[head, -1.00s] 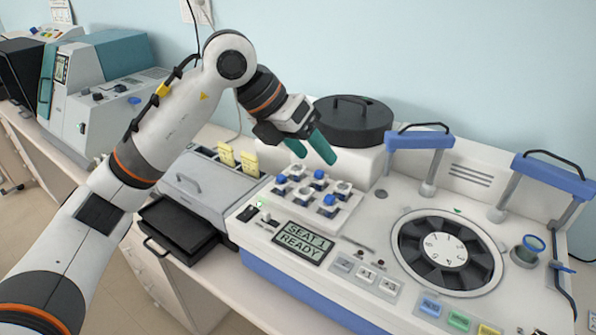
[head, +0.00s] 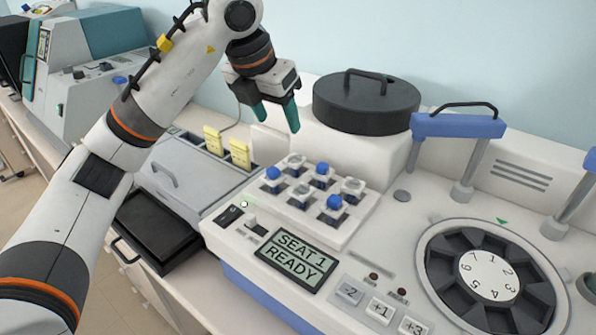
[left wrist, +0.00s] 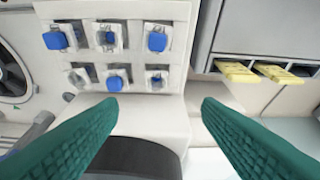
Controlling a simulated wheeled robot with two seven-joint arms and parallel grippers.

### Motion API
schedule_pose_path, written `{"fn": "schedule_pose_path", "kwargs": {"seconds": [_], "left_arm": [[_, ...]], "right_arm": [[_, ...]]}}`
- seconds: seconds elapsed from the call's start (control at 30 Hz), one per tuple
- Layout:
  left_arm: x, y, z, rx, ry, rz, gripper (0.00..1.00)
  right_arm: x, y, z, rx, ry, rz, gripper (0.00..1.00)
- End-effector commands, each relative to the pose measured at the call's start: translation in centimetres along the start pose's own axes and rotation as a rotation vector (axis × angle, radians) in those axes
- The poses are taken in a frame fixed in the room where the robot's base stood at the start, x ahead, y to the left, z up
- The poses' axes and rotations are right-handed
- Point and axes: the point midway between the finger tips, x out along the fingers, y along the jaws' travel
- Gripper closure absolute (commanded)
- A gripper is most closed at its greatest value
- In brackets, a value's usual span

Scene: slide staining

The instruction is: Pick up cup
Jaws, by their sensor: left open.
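The cups sit in two rows in a white rack (head: 345,232) on the staining machine. Some have blue tops, such as the front-left one (head: 272,174), the back-middle one (head: 322,168) and the front-right one (head: 334,202); others look clear or grey. In the left wrist view the rack (left wrist: 125,10) lies beyond the fingertips, with blue pieces in its slots. My left gripper (head: 278,113) is open and empty, its green fingers hanging above and behind the rack, apart from the cups. Its fingers (left wrist: 159,106) are spread wide in the wrist view. My right gripper is not in view.
A black round lid (head: 366,105) with a handle stands behind the rack. A numbered carousel (head: 490,274) and blue-handled frames (head: 458,126) are to the right. A display (head: 296,260) reads "SEAT 1 READY". Yellow tabs (head: 213,140) stick up from a grey unit at left.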

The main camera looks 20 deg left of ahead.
Motion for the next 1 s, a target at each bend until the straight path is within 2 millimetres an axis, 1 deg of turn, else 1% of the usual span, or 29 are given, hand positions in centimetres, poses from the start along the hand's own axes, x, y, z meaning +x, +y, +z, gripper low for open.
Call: {"fn": "schedule_pose_path", "kwargs": {"seconds": [0.2, 0.33, 0.4, 0.53, 0.63, 0.73, 0.83, 0.9, 1.0], "left_arm": [[3.2, 0.1, 0.0, 0.0, -0.005, 0.003, 0.41], [5.3, 0.1, 0.0, 0.001, -0.004, 0.002, 0.41], [6.0, 0.1, 0.0, 0.001, -0.002, 0.003, 0.41], [6.8, 0.2, 0.0, 0.001, -0.002, 0.001, 0.41], [7.8, 0.4, 0.0, 0.002, -0.004, 0.003, 0.41], [9.4, 0.6, 0.1, 0.002, -0.006, 0.003, 0.41], [10.8, 0.6, 0.1, 0.0, -0.004, 0.002, 0.41], [11.5, 0.6, 0.1, 0.001, -0.002, 0.002, 0.41], [11.8, 0.6, 0.2, 0.002, 0.0, 0.001, 0.41]], "right_arm": [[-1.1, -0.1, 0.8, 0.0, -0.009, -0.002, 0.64], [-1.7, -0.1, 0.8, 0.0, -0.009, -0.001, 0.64], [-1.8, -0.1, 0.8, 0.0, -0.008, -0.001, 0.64], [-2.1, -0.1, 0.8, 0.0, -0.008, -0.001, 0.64], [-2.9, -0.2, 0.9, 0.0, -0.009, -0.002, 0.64], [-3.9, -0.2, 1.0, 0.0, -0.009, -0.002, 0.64], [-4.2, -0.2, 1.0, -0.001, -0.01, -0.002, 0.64], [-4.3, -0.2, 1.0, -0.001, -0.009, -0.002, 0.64], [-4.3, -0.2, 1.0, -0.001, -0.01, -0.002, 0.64]]}}
